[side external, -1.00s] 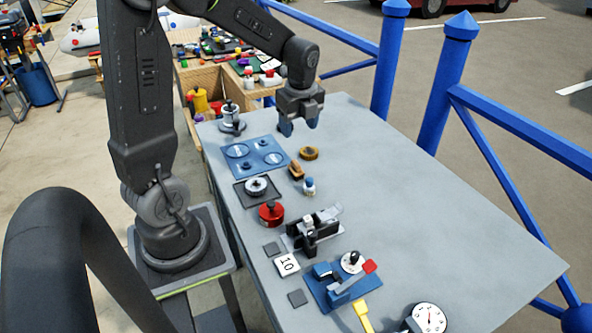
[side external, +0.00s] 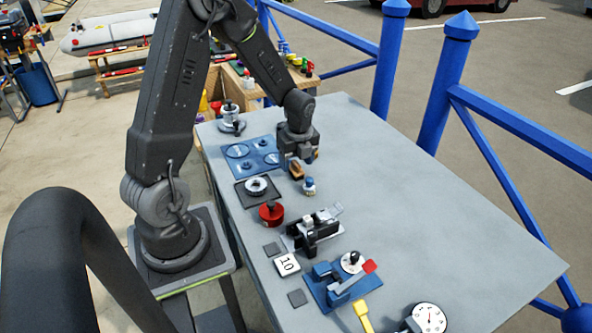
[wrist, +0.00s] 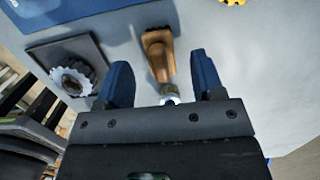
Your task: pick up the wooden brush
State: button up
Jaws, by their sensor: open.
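My gripper (wrist: 162,78) is open and nothing is held. I cannot tell its exact height above the brush.
A silver knob on a dark plate (side external: 256,186) and a red round part (side external: 271,213) are nearby. The table's right side (side external: 420,200) is clear.

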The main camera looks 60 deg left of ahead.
notch_tip(320, 180, down, 2)
jog(key=shift+a+f, duration=0.1)
jog(key=shift+a, duration=0.05)
jog(key=c, duration=1)
